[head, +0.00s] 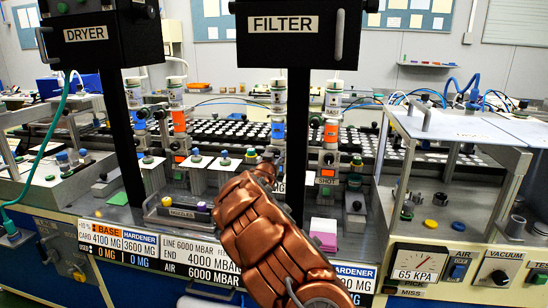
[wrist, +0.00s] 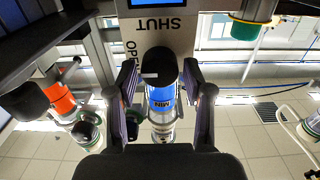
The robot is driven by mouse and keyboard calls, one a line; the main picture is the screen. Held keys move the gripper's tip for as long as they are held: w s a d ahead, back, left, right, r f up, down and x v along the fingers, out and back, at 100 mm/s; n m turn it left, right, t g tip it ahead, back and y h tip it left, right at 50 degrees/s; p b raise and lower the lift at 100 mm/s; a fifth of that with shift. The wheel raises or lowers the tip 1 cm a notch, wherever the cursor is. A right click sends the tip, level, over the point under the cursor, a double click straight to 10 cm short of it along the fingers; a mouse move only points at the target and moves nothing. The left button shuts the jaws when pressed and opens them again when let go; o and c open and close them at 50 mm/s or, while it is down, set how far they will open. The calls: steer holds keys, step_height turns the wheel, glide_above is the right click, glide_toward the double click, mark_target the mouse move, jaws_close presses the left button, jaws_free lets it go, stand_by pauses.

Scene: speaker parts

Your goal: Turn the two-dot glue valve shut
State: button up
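A black valve handle (wrist: 158,66) stands in front of a grey plate (wrist: 172,32) lettered SHUT and OPEN, upside down in the wrist view. Its end lies nearer the SHUT lettering, with OPEN to its left. A cartridge with a blue band (wrist: 162,97) is behind it. My gripper (wrist: 160,82) has one finger on each side of the handle, with gaps showing. In the head view my copper arm's end hides the gripper and handle below a blue-banded cartridge (head: 278,130). I cannot make out any dots on the valve.
An orange-banded cartridge (head: 331,132) stands just right of the arm's end. A black FILTER box (head: 292,50) hangs above on a dark post. In the wrist view another valve with an orange band (wrist: 58,98) is at left. A gauge (head: 418,262) is at front right.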

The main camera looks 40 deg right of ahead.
steer(key=c, duration=0.8)
steer(key=shift+a+f+m+b, duration=0.1)
steer(key=shift+f+m+b, duration=0.1)
steer(key=shift+m+b, duration=1.8)
steer(key=shift+b, duration=0.2)
steer(key=m+b, duration=0.7)
steer(key=m, duration=0.1)
steer(key=shift+s+m+b, duration=0.1)
steer(key=shift+m+b, duration=1.35)
steer(key=shift+m, duration=1.55)
